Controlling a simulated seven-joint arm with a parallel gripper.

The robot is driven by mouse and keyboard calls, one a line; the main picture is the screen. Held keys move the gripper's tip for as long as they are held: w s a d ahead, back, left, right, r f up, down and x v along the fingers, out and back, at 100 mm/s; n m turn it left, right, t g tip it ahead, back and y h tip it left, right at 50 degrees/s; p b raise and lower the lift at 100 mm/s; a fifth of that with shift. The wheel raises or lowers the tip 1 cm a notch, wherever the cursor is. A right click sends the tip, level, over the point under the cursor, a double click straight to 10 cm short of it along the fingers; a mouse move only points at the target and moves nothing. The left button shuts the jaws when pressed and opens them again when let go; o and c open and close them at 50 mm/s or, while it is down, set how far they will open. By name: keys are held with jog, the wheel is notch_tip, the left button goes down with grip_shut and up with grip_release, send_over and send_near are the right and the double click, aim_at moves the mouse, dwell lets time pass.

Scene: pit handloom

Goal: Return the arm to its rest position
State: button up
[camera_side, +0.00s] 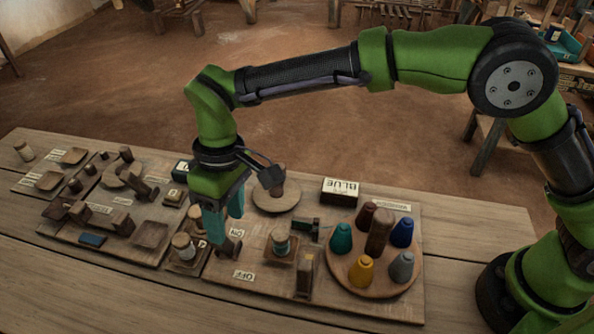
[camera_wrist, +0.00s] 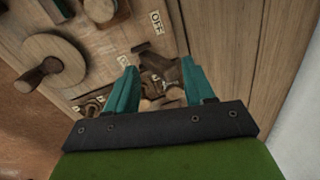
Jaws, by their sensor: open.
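My green arm reaches in from the right in the side view. My gripper (camera_side: 226,222) points down over the middle of the wooden board, with its two teal fingers apart. In the wrist view the gripper (camera_wrist: 162,88) is open, with nothing held between the fingers. A dark wooden lever (camera_side: 229,247) between ON and OFF labels stands close to the fingertips. In the wrist view the lever (camera_wrist: 152,60) shows between and beyond the fingers. Whether a finger touches it I cannot tell.
A round tray (camera_side: 343,277) with several coloured cones stands right of my gripper. A BLUE sign box (camera_side: 340,191) and a disc with a knob (camera_side: 262,201) lie behind. Spools, blocks and small trays crowd the left board. The bare table front (camera_side: 120,305) is clear.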

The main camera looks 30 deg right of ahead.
jog(key=s+d+r+m+t+y, duration=0.1)
jog(key=d+r+m+t, duration=0.3)
jog(key=d, duration=0.6)
jog(key=s+d+r+m+g, duration=0.1)
jog(key=d+r+m, duration=0.1)
jog(key=d+r, duration=0.5)
jog(key=s+d+m+t, duration=0.2)
jog(key=s+d, duration=0.3)
jog(key=d, duration=0.4)
jog(key=s+d+r+m+t, duration=0.1)
jog(key=s+d+m+t, duration=0.2)
jog(key=d, duration=0.6)
jog(key=s, duration=0.2)
jog(key=shift+s+d+r+h, duration=0.15)
jog(key=shift+s+d+h, duration=0.15)
jog(key=shift+s+d, duration=0.1)
